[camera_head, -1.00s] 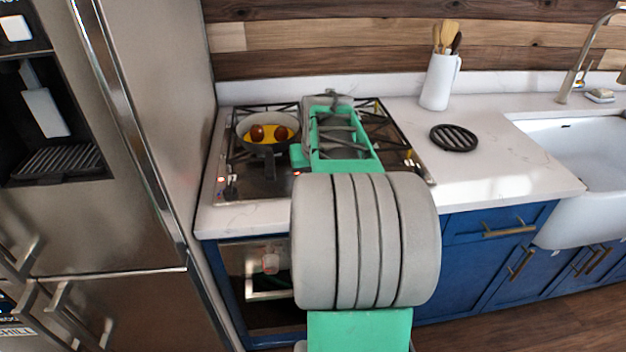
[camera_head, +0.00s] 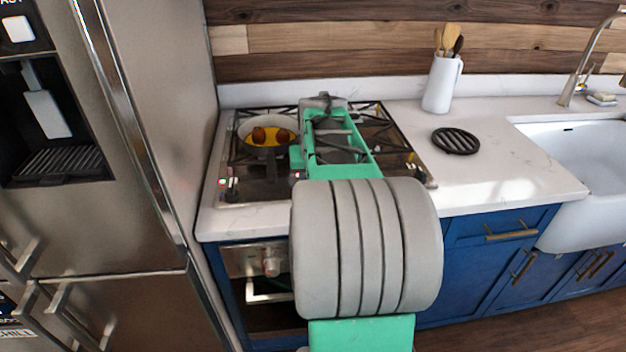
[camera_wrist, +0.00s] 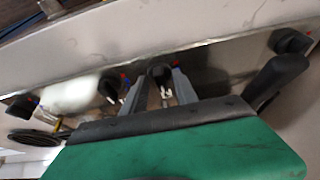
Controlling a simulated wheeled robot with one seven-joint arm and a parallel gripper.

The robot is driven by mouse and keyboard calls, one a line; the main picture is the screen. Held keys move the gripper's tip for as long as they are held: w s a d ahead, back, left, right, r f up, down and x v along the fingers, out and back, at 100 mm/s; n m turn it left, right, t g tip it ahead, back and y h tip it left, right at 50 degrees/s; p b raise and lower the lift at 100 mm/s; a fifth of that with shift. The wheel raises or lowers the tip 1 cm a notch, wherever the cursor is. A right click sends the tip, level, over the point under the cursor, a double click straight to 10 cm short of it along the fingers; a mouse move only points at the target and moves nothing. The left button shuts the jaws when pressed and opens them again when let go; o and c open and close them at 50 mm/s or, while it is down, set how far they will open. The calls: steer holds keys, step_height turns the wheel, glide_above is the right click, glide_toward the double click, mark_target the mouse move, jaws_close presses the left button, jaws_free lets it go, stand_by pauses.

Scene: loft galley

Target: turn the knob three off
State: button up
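The cooktop (camera_head: 262,188) is left of centre in the head view, with a knob (camera_head: 231,190) at its front left corner. In the wrist view several black knobs with red and blue marks line its metal front strip. My gripper (camera_wrist: 158,82) is open there, a finger on either side of one black knob (camera_wrist: 161,73). I cannot tell whether the fingers touch it. Another knob (camera_wrist: 110,87) is just left of the fingers, and one more (camera_wrist: 289,41) is at far right. I cannot tell which knob is three. My arm hides the fingertips in the head view.
A pan (camera_head: 265,150) with yellow and brown food stands on the left of the cooktop. A white utensil jug (camera_head: 440,85) and a black round trivet (camera_head: 455,140) are on the counter at right. A steel fridge (camera_head: 150,120) stands close at left.

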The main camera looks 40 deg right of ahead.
steer(key=shift+r, duration=0.1)
steer(key=v, duration=0.7)
steer(key=shift+r, duration=0.3)
steer(key=shift+a, duration=0.1)
